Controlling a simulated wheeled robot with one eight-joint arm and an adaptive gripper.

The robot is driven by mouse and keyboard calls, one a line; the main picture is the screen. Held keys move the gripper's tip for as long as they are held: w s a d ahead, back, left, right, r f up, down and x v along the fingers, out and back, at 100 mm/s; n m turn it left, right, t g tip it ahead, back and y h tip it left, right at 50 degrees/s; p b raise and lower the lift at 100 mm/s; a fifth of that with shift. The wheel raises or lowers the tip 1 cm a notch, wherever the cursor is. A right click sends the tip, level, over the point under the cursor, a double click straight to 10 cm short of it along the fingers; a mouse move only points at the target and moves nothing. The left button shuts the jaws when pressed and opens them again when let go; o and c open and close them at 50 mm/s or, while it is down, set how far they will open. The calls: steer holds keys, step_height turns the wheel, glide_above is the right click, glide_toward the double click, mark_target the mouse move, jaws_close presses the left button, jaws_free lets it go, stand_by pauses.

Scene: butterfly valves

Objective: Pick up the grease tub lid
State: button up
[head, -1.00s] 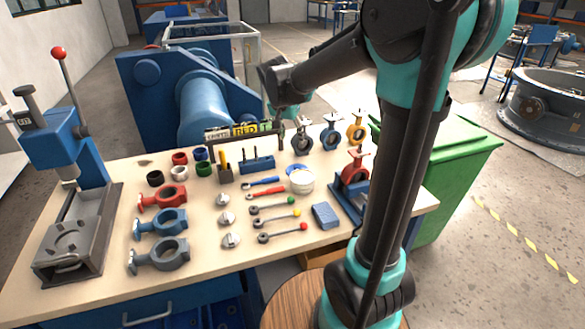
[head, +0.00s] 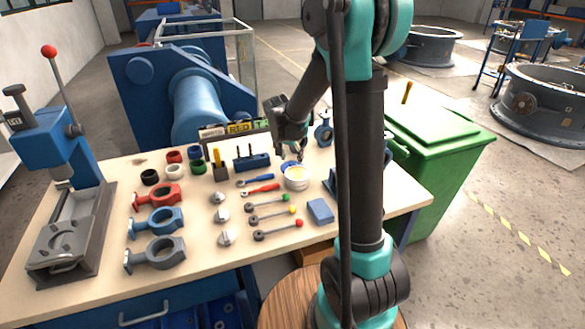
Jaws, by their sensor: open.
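The grease tub (head: 296,180) is a small white round tub with pale yellow contents, standing open on the bench. A blue disc, which looks like its lid (head: 288,165), lies at the tub's far left side, partly hidden by the tub and my gripper. My gripper (head: 289,156) points down just above and behind the lid, close to it. It is open with nothing between its fingers. Whether a fingertip touches the lid is too small to tell.
A blue block (head: 251,161) with upright tools stands left of the gripper, and a sign rack (head: 234,130) behind. Wrenches (head: 262,188) lie left of the tub, a blue box (head: 320,210) in front. My arm hides the bench's right part.

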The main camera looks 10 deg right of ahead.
mark_target(292, 163)
steer(key=shift+x, duration=1.7)
steer(key=shift+a, duration=0.1)
steer(key=shift+c, duration=0.5)
steer(key=c, duration=0.9)
